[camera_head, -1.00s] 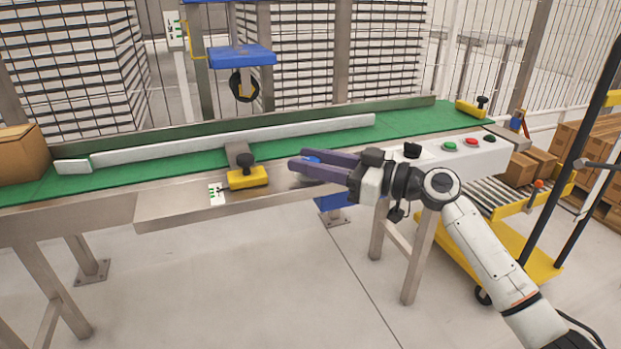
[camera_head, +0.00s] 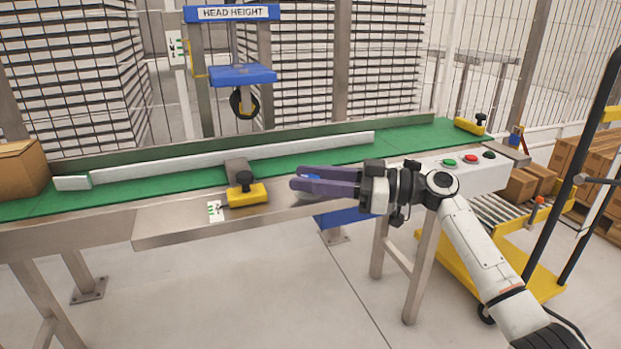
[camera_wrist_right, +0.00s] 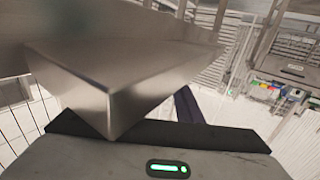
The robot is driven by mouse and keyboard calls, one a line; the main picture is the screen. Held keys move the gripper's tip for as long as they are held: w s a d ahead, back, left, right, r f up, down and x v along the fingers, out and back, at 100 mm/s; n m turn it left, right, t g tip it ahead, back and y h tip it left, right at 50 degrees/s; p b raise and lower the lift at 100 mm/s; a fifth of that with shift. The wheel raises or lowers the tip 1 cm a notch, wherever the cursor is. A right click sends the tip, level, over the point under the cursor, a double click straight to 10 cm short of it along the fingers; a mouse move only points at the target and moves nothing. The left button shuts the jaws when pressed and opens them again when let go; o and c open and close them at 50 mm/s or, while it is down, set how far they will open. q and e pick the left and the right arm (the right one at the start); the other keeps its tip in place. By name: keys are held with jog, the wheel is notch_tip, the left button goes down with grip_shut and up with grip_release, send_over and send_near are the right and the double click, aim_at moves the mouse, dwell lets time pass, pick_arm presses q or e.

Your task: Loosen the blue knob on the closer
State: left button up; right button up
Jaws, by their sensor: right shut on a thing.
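My right gripper (camera_head: 300,182) reaches in from the right at the conveyor's front edge, its two purple fingers pointing left. It is shut on the blue knob (camera_head: 309,176), of which only a sliver shows between the fingers. Just below the fingers a blue panel (camera_head: 345,217) shows under the front ledge; I cannot tell whether it is part of the closer. In the right wrist view a metal corner (camera_wrist_right: 110,90) fills much of the picture and one purple finger (camera_wrist_right: 185,105) shows behind it; the knob is hidden there. My left gripper is not in view.
The green conveyor (camera_head: 400,140) carries a pale guide rail (camera_head: 230,153). A yellow clamp with a black knob (camera_head: 246,190) sits left of my fingers. A control box with buttons (camera_head: 500,172) stands right, near my wrist. A blue lift head (camera_head: 243,75) hangs behind.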

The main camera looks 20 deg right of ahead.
jog(key=o, duration=1)
jog(key=shift+o, duration=0.2)
jog(key=shift+s+d, duration=0.15)
jog(key=shift+d, duration=0.1)
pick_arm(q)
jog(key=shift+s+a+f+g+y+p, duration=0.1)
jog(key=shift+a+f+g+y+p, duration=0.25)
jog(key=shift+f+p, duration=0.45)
pick_arm(e)
jog(key=v, duration=0.9)
jog(key=shift+s+d, duration=0.2)
jog(key=shift+d, duration=0.1)
